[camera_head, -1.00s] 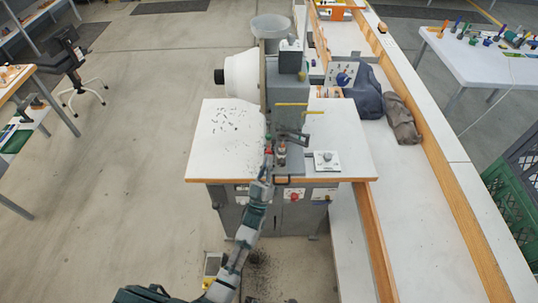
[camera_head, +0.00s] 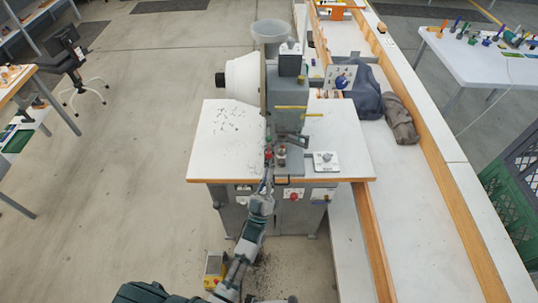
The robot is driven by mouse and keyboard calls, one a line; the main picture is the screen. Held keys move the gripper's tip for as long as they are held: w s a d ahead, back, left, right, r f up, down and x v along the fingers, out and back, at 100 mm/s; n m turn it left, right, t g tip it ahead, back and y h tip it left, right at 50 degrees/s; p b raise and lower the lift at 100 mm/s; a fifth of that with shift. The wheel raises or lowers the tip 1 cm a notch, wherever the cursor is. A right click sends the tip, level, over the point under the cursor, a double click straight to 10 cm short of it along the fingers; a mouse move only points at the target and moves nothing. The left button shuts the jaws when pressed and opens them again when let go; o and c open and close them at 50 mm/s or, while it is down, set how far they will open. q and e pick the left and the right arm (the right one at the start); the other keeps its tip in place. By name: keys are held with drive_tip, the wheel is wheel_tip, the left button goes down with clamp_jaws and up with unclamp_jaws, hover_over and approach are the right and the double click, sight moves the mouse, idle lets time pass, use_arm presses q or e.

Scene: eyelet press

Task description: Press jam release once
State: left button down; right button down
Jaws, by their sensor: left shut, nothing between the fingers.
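The grey eyelet press (camera_head: 287,95) stands on a white-topped bench with a wooden edge. A small red part (camera_head: 268,155) shows at the left of its lower front; I cannot tell for sure whether it is the jam release. My left gripper (camera_head: 267,178) is shut and empty at the bench's front edge, just below that red part and apart from it. Its fingertips are small and partly blend with the press base. My right gripper is not in view.
A white box with a dial (camera_head: 326,161) sits right of the press base. A red knob (camera_head: 294,196) is on the cabinet front. Small dark bits lie on the bench's left. A yellow-edged floor unit (camera_head: 214,268) stands beside my arm. A long conveyor (camera_head: 420,190) runs along the right.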

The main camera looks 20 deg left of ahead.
use_arm(q)
drive_tip(key=shift+s+d, duration=0.3)
drive_tip(key=shift+s, duration=0.65)
wheel_tip(320, 180, down, 25)
drive_tip(key=d+m+g+h, duration=0.2)
drive_tip(key=m+g, duration=0.1)
drive_tip(key=g, duration=0.5)
drive_tip(key=s+a+f+m+g+b, duration=0.1)
drive_tip(key=s+f+g, duration=0.25)
drive_tip(key=f, duration=0.55)
drive_tip(key=s+a+f+g, duration=0.15)
drive_tip(key=s+f, duration=0.35)
drive_tip(key=f, duration=0.5)
drive_tip(key=s+a+f+m+g+y+b, duration=0.1)
drive_tip(key=s+a+f+g, duration=0.15)
drive_tip(key=s+f, duration=0.5)
drive_tip(key=s+a+f+g+y, duration=0.1)
drive_tip(key=s+f+g, duration=0.3)
drive_tip(key=s+f, duration=0.35)
drive_tip(key=s+a+f+g, duration=0.3)
drive_tip(key=s, duration=0.7)
drive_tip(key=s+a+f+g+y, duration=0.1)
drive_tip(key=s+a+f+g, duration=0.2)
drive_tip(key=s, duration=0.7)
drive_tip(key=shift+s+a+f+m+b, duration=0.25)
drive_tip(key=shift+s+f+m+b, duration=0.05)
drive_tip(key=shift+f+m+b, duration=0.1)
